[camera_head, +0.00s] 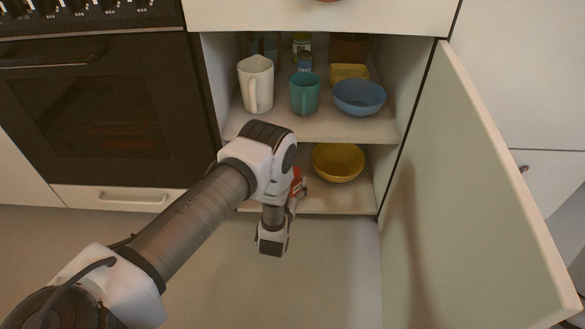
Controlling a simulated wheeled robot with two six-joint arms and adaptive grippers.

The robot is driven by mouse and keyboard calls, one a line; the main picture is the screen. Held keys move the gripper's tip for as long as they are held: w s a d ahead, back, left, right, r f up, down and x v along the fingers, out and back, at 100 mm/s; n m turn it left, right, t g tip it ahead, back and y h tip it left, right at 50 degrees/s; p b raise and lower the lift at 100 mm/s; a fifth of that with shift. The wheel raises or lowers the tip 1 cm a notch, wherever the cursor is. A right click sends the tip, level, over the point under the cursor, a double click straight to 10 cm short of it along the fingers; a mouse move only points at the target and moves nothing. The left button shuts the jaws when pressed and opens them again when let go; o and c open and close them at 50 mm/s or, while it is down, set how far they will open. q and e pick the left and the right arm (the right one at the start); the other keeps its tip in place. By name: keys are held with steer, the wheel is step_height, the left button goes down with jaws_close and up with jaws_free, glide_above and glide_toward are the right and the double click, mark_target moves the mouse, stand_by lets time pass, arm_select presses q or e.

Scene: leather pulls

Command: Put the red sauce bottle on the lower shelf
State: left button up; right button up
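A small red patch (297,176), which looks like part of the red sauce bottle, shows just behind my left wrist at the lower shelf. The rest of it is hidden by my arm. My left gripper (299,191) is at the lower shelf opening, right against the red thing. Its fingers are mostly hidden, so I cannot tell whether they are closed on it. The lower shelf (340,200) is inside the open cabinet. My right gripper is not in view.
A yellow bowl (338,163) stands on the lower shelf, right of my gripper. The upper shelf (335,130) holds a white pitcher (256,84), a teal mug (304,94), a blue bowl (359,98) and jars behind. The cabinet door (470,190) stands open at right.

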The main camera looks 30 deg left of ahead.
arm_select(q)
steer(key=s+d+f+m+g+h+p, duration=0.1)
steer(key=s+d+f+g+h, duration=0.15)
steer(key=s+g, duration=0.6)
steer(key=s+d+f+m+g+h+p, duration=0.1)
steer(key=s+d+f+g, duration=0.15)
steer(key=s, duration=1.15)
steer(key=s+r+g+h, duration=0.1)
steer(key=s+g, duration=0.2)
steer(key=s, duration=0.4)
steer(key=s+d+r+g, duration=0.1)
steer(key=s+g, duration=0.2)
steer(key=s, duration=0.4)
steer(key=shift+s+d+r+m+h, duration=0.2)
steer(key=shift+s+r+m+h, duration=0.05)
steer(key=shift+s+m+h, duration=0.15)
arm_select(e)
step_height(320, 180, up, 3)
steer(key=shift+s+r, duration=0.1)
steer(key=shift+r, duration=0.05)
